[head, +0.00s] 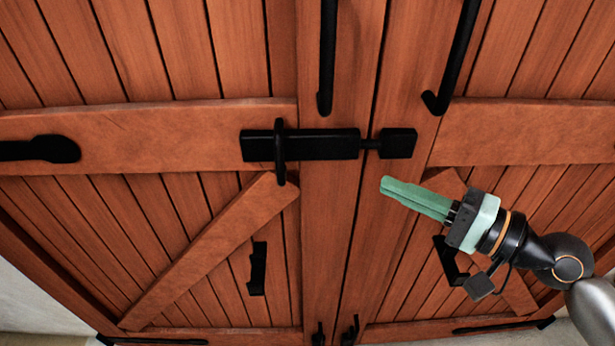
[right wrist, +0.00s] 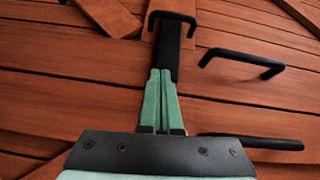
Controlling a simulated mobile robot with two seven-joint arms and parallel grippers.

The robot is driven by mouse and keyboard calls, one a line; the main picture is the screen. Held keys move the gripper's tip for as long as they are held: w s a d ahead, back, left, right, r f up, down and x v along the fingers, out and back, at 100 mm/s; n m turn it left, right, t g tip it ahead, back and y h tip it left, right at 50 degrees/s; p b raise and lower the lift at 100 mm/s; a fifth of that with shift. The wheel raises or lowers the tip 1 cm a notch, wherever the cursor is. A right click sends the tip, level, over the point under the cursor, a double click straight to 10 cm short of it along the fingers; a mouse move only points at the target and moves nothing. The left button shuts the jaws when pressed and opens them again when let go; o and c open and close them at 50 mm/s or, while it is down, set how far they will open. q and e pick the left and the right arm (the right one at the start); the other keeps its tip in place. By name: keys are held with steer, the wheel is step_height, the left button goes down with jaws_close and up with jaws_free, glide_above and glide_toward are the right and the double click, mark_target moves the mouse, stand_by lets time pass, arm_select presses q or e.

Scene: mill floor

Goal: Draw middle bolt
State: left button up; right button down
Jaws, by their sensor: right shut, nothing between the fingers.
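The middle bolt (head: 318,145) is black and lies level across a wooden double door at about mid-height. Its body with an upright loop handle (head: 280,150) is on the left leaf. In the right wrist view, the fingertips (right wrist: 160,72) overlap the near end of the black bolt (right wrist: 169,52); contact cannot be told. My left gripper is not in view.
Two long black pull handles (head: 327,60) (head: 455,58) stand above the bolt. Small black handles (head: 257,268) (head: 449,262) sit lower on the leaves, the right one beside my right arm. Small bolts (head: 353,328) show at the bottom. A black strap (head: 40,150) lies at left.

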mark_target(280, 155)
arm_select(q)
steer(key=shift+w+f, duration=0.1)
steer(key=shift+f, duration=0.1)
arm_select(e)
steer(key=shift+s+a+r+g+y, duration=0.2)
steer(key=shift+s+r, duration=0.1)
steer(key=shift+r, duration=0.2)
steer(key=shift+s+a+r+g+y, duration=0.2)
steer(key=shift+s+r, duration=0.1)
steer(key=shift+r, duration=0.15)
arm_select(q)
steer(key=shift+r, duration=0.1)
arm_select(e)
steer(key=shift+w, duration=0.1)
arm_select(q)
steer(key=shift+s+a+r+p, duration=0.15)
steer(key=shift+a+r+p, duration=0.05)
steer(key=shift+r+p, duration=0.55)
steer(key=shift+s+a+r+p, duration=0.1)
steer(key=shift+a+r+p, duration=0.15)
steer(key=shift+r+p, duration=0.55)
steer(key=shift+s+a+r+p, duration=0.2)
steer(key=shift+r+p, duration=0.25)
steer(key=shift+p, duration=0.55)
arm_select(e)
steer(key=s+a+x, duration=0.1)
steer(key=s+x, duration=0.1)
steer(key=x, duration=1)
steer(key=shift+a, duration=0.55)
